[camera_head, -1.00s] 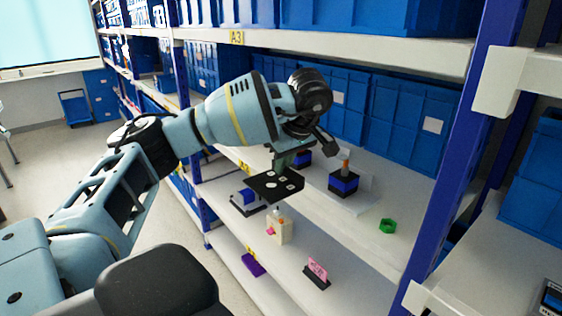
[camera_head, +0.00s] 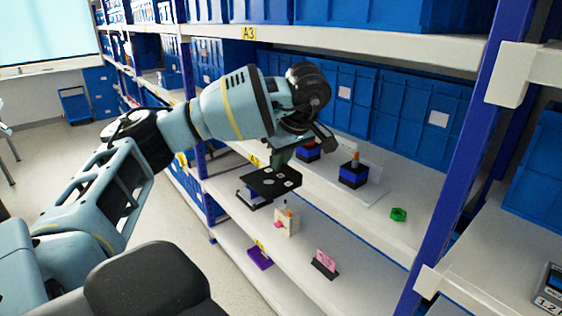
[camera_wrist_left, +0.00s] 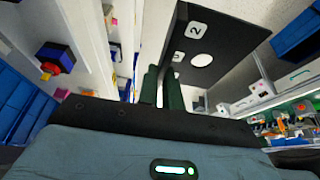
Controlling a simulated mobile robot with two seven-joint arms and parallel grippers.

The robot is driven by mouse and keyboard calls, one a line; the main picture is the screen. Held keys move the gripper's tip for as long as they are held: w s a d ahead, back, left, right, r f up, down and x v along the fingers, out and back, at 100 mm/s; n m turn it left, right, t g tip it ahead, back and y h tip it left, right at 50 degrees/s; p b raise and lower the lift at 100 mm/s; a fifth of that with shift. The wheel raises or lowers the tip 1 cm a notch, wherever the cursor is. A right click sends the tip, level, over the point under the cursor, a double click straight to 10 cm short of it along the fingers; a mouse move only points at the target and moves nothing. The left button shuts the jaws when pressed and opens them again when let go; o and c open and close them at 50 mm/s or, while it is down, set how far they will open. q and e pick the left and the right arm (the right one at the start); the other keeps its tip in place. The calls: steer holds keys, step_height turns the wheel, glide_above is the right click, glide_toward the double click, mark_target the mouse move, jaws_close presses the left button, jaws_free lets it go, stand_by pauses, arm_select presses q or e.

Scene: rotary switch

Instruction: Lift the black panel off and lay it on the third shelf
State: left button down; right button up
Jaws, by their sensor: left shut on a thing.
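My left gripper (camera_head: 281,158) is shut on the black panel (camera_head: 270,181), a flat dark plate with white number labels and a round hole. It holds the panel in the air, roughly level, in front of the shelf rack. In the left wrist view the green fingers (camera_wrist_left: 163,90) close at the edge of the panel (camera_wrist_left: 222,48), where a "2" label and a pale round hole show. A switch with a blue band and an orange knob (camera_head: 354,174) stands on a shelf (camera_head: 372,216) behind and right of the panel. My right gripper is not in view.
A green nut-shaped piece (camera_head: 398,214) lies on the same shelf. The shelf below holds a cream block (camera_head: 287,220), a purple piece (camera_head: 260,257) and a pink card on a dark stand (camera_head: 325,262). A blue upright post (camera_head: 452,150) stands at the right.

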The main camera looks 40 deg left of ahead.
arm_select(q)
steer(key=shift+s+r, duration=0.1)
steer(key=shift+r, duration=2.5)
steer(key=d+f+m+t+h, duration=0.1)
steer(key=d+f+m, duration=0.3)
steer(key=f, duration=0.7)
steer(key=d+f+m+t+h, duration=0.15)
steer(key=d+f+m, duration=0.3)
steer(key=f, duration=0.65)
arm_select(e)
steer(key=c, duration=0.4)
arm_select(q)
steer(key=s+d+f+m+t+h, duration=0.1)
steer(key=s+d+f+m+h, duration=0.1)
steer(key=s+d+f+m, duration=0.5)
steer(key=s+d+f, duration=0.4)
steer(key=s+f, duration=0.1)
steer(key=f, duration=0.2)
steer(key=shift+s+m, duration=0.2)
steer(key=shift+m, duration=0.15)
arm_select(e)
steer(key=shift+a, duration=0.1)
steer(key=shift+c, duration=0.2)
